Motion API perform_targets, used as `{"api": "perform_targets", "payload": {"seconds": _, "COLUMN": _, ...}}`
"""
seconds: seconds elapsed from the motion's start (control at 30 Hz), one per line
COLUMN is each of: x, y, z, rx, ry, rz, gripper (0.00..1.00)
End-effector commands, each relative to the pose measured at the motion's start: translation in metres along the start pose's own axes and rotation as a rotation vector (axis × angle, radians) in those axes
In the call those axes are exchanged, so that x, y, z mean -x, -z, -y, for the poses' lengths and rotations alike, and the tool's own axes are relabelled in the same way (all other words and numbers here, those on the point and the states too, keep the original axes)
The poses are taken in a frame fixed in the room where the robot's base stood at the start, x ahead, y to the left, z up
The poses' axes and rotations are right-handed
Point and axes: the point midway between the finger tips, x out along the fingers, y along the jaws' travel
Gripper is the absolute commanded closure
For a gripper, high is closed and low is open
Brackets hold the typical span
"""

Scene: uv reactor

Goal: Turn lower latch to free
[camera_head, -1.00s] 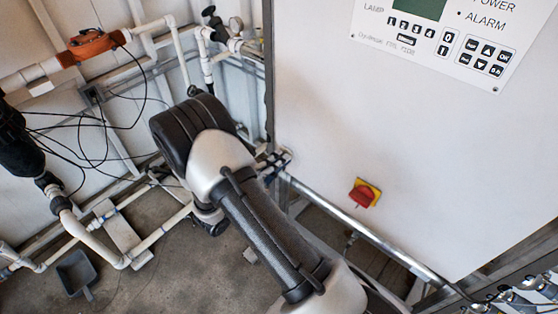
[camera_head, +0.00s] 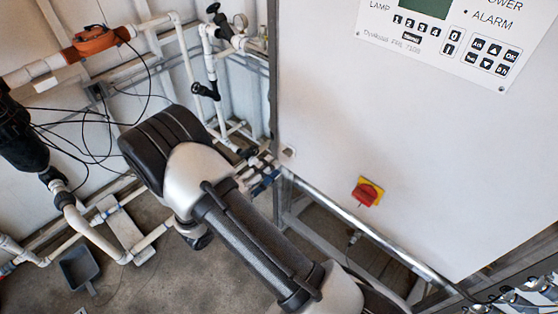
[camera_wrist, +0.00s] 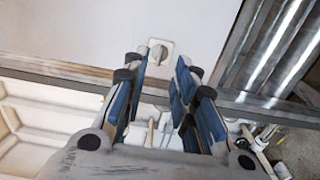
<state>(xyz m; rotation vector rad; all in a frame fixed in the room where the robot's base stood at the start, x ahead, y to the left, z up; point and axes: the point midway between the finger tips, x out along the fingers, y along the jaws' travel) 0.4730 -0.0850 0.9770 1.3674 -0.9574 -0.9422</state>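The lower latch is a small pale round knob with a slot on a square plate (camera_wrist: 158,52) on the white cabinet face. In the head view the latch (camera_head: 289,152) is a small spot near the cabinet's lower left corner. My gripper (camera_wrist: 161,68) is open, with blue pads on its fingers and nothing between them. In the wrist view the latch shows just beyond the fingertips, roughly centred between them, and no contact is visible. In the head view my gripper (camera_head: 262,178) is partly hidden behind my arm, just below left of the latch.
The cabinet front (camera_head: 400,130) has a keypad panel (camera_head: 440,40) at top and a red and yellow switch (camera_head: 367,191) at lower right. White pipes (camera_head: 185,60) with valves stand behind my arm. A metal frame rail (camera_head: 360,228) runs along the cabinet's bottom edge.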

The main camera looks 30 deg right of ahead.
Motion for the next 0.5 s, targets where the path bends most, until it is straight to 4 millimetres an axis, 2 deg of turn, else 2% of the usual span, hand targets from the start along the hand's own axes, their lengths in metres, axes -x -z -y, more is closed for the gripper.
{"api": "perform_targets", "payload": {"seconds": 0.03, "x": 0.012, "y": 0.002, "z": 0.000, "rx": 0.000, "ry": 0.000, "rz": -0.006, "gripper": 0.74}}
{"api": "perform_targets", "payload": {"seconds": 0.2, "x": 0.042, "y": 0.001, "z": 0.000, "rx": 0.000, "ry": 0.000, "rz": -0.003, "gripper": 0.74}}
{"api": "perform_targets", "payload": {"seconds": 0.33, "x": 0.055, "y": 0.000, "z": 0.000, "rx": 0.000, "ry": 0.000, "rz": 0.000, "gripper": 0.74}}
{"api": "perform_targets", "payload": {"seconds": 0.5, "x": 0.061, "y": 0.000, "z": 0.000, "rx": 0.001, "ry": 0.000, "rz": 0.001, "gripper": 0.74}}
